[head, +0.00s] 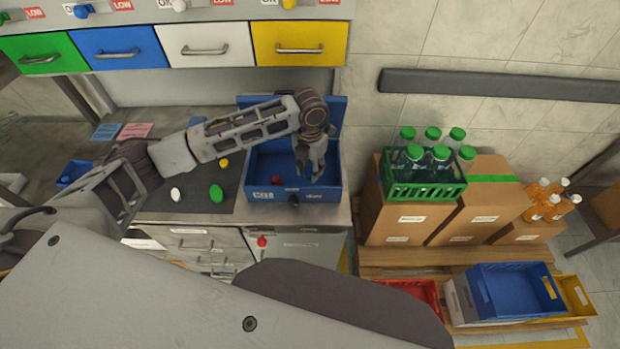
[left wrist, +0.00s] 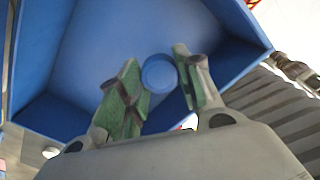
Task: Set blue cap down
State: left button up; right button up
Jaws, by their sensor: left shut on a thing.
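The blue cap (left wrist: 158,73) shows as a round disc between my left fingertips in the left wrist view. My left gripper (head: 309,172) is shut on it; it also shows in the left wrist view (left wrist: 162,88). The gripper points down into the open blue kit box (head: 262,194), whose blue inside also fills much of the left wrist view (left wrist: 90,60). I cannot make out the blue cap in the head view, and cannot tell whether it touches the box floor. A small red piece (head: 275,180) lies in the box. My right gripper is not in view.
A green cap (head: 216,193), a white cap (head: 176,194) and a yellow cap (head: 224,163) lie on the dark mat left of the box. Coloured drawers (head: 120,50) hang above the bench. A green bottle crate (head: 425,190) stands on cartons at the right.

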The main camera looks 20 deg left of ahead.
aim_at(310, 171)
pick_arm(q)
jog(key=shift+f, duration=2.55)
jog(key=shift+f, duration=0.1)
jog(key=o, duration=0.7)
jog(key=shift+c, duration=0.2)
notch_tip(310, 171, up, 12)
jog(key=shift+r+b, duration=0.15)
jog(key=shift+b, duration=0.2)
